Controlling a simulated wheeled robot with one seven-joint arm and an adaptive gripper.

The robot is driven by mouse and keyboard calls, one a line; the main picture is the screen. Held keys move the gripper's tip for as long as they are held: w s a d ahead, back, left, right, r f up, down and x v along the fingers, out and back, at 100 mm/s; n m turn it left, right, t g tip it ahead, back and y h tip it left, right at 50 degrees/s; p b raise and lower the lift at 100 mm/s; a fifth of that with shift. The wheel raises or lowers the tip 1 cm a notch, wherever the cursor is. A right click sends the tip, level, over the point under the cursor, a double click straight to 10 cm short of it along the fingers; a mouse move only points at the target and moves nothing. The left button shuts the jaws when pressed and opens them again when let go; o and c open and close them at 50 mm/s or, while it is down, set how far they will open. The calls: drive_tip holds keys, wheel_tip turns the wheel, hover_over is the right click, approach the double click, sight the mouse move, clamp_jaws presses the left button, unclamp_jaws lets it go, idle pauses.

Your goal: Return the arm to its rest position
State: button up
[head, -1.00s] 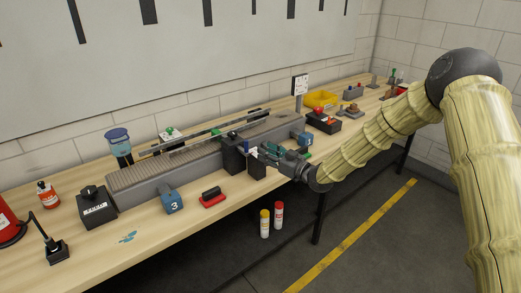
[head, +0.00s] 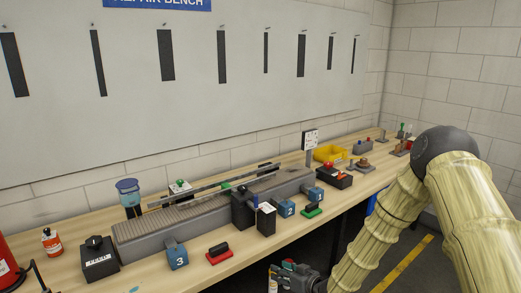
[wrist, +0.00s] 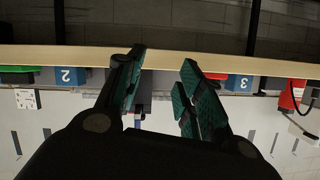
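My gripper (head: 284,268) hangs in front of the bench's front edge, low in the head view, clear of the things on the bench. In the wrist view my gripper (wrist: 163,58) has its two green-padded fingers spread apart, with nothing held between them. The wrist view is upside down and shows the bench edge beyond the fingertips. My arm comes in from the right of the head view, bent at a dark joint.
The wooden bench (head: 325,218) carries a long grey conveyor (head: 135,232), a blue block marked 3 (head: 177,257), a blue block marked 2 (head: 285,208), a red-based tool (head: 219,254) and a yellow bin (head: 330,153).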

drive_tip(key=s+d+f+m+g+h+b, duration=0.1)
drive_tip(key=s+d+f+m+g+h, duration=0.15)
drive_tip(key=s+f, duration=0.8)
drive_tip(key=s+d+f+m+g+h, duration=0.1)
drive_tip(key=s+d+f+g+h, duration=0.15)
drive_tip(key=s+f, duration=0.8)
drive_tip(key=s+d+m+g+h, duration=0.1)
drive_tip(key=s+d+g, duration=0.2)
drive_tip(key=s, duration=1.1)
drive_tip(key=s+d+m+g+h, duration=0.1)
drive_tip(key=s+d, duration=0.5)
drive_tip(key=s, duration=0.8)
drive_tip(key=shift+d+r+g+h+b, duration=0.45)
drive_tip(key=shift+g+h, duration=0.35)
drive_tip(key=shift+g, duration=0.1)
drive_tip(key=shift+w+a, duration=0.15)
drive_tip(key=shift+a, duration=0.05)
